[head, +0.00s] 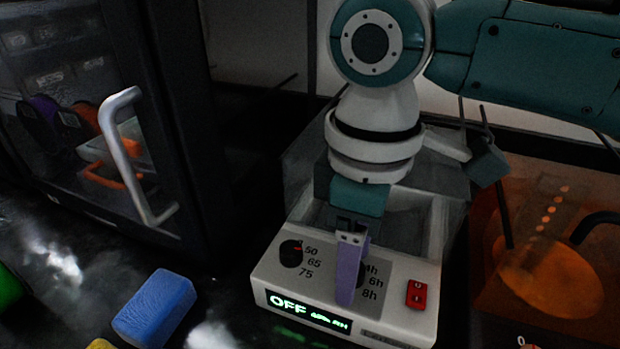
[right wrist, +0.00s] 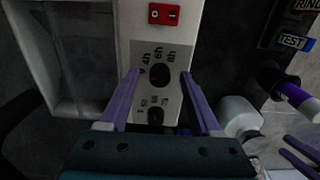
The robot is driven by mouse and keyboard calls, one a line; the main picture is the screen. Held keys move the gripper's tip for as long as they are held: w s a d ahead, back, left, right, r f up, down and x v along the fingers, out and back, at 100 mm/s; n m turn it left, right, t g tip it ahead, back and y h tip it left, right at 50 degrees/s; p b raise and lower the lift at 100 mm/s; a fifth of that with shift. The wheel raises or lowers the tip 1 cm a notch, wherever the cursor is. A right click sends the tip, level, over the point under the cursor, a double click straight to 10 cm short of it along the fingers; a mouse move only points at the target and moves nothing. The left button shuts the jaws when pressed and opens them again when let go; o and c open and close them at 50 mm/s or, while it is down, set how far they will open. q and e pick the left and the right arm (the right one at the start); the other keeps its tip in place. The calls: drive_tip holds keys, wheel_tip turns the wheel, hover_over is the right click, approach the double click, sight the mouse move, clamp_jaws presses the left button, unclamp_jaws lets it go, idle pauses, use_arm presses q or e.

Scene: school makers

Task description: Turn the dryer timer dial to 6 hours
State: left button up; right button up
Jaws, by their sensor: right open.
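The dryer (head: 385,325) is a white box with a clear hood and a lit display (head: 310,310) that reads OFF. Its timer dial is a dark round knob (right wrist: 159,74) with 4h, 6h and 8h printed beside it. In the head view the dial is mostly hidden behind my right gripper (head: 347,300). In the right wrist view my right gripper (right wrist: 159,77) is open, with one purple finger on each side of the dial. I cannot tell whether the fingers touch it. Purple finger-like pieces (right wrist: 302,158) at the lower right look like my left gripper.
The temperature dial (head: 291,253) sits left of the timer dial and a red switch (head: 416,294) right of it. A blue block (head: 155,307) lies left of the dryer. A dark cabinet with a silver handle (head: 125,150) stands at left, an orange-tinted box (head: 560,240) at right.

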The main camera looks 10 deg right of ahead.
clamp_jaws()
idle(0.3)
drive_tip(key=shift+r+m+p, duration=0.2)
drive_tip(key=shift+m+p, duration=0.2)
drive_tip(key=shift+p, duration=0.35)
drive_tip(key=m+p, duration=0.5)
drive_tip(key=p, duration=0.1)
drive_tip(key=shift+a+m+p, duration=0.1)
drive_tip(key=shift+m+p, duration=0.2)
drive_tip(key=shift+m, duration=0.1)
drive_tip(key=m+p, duration=0.2)
drive_tip(key=m, duration=0.2)
drive_tip(key=shift+p, duration=0.4)
drive_tip(key=m+p, duration=0.1)
drive_tip(key=m, duration=0.1)
drive_tip(key=shift+f+m, duration=0.1)
drive_tip(key=shift+m, duration=0.3)
drive_tip(key=shift+m+p, duration=0.35)
drive_tip(key=shift+m, duration=0.75)
drive_tip(key=shift+f, duration=0.1)
